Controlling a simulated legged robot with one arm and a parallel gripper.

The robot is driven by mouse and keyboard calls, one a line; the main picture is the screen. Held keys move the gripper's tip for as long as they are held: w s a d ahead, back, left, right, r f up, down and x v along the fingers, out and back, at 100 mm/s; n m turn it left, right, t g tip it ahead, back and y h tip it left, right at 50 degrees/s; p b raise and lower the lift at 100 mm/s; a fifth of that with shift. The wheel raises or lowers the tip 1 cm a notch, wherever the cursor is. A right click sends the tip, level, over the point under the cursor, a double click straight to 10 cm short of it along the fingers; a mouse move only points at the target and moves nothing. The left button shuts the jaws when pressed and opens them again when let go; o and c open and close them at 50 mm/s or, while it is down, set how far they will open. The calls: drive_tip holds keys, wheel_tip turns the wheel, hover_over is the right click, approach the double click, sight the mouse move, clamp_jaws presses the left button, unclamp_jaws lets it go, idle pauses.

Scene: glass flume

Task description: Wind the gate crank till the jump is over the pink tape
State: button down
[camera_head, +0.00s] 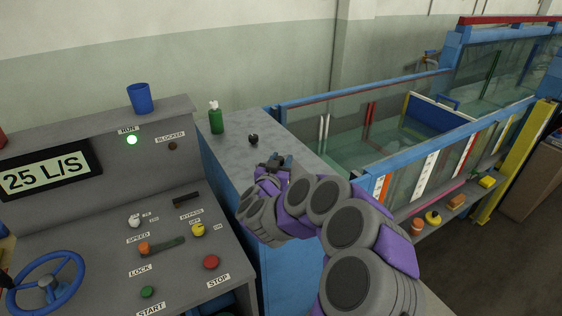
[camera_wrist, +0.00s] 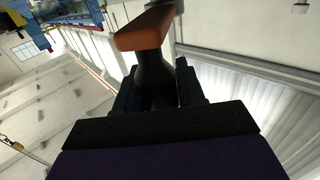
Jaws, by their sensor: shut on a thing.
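My gripper (camera_head: 276,162) is in front of the grey-topped blue cabinet in the head view. In the wrist view my gripper (camera_wrist: 158,90) is shut on a dark handle (camera_wrist: 155,72) with an orange-brown block (camera_wrist: 146,28) at its end. I cannot tell what this held thing is. The glass flume (camera_head: 345,165) runs along the right, with water inside and a blue panel (camera_head: 428,117) across it. No jump can be made out. A pink strip (camera_head: 443,190) lies along the ledge below the glass; I cannot tell if it is the tape. No crank is clearly recognisable.
A console at left has a blue handwheel (camera_head: 45,284), a display (camera_head: 47,176) reading 25 L/S and a red stop button (camera_head: 211,262). A blue cup (camera_head: 140,98) stands on its ledge. A green bottle (camera_head: 216,119) and black knob (camera_head: 253,139) are on the cabinet.

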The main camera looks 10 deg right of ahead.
drive_tip(key=shift+d+r, duration=0.1)
drive_tip(key=shift+s+d+n+t+y, duration=0.1)
drive_tip(key=shift+d+n+t+y, duration=0.25)
drive_tip(key=shift+n+y, duration=0.3)
drive_tip(key=shift+d+p, duration=0.35)
drive_tip(key=shift+p, duration=0.1)
drive_tip(key=c, duration=0.8)
unclamp_jaws()
drive_tip(key=shift+d, duration=0.15)
